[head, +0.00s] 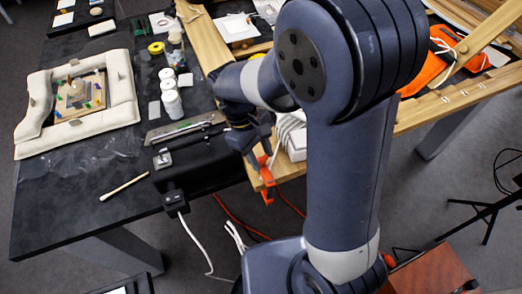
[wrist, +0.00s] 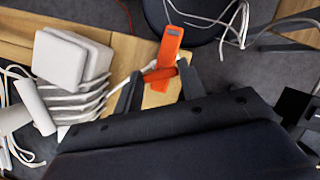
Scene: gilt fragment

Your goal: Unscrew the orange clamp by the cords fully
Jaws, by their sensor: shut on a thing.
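The orange clamp (head: 266,180) is on the edge of the wooden table, below my gripper (head: 250,142) in the head view. In the wrist view the orange clamp (wrist: 171,44) shows its long bar, with a short orange part crossing between the fingers. My gripper (wrist: 158,86) is shut on the clamp at that part, one dark finger on each side. White cords (wrist: 85,102) lie bundled left of the clamp. The clamp's screw is mostly hidden.
A white block (wrist: 72,58) sits by the cords on the wooden table (wrist: 135,55). A black table (head: 75,210) on the left bears a framed piece in a pale cushion (head: 122,85), white bottles (head: 171,103) and a black case (head: 195,165). Loose cords hang below.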

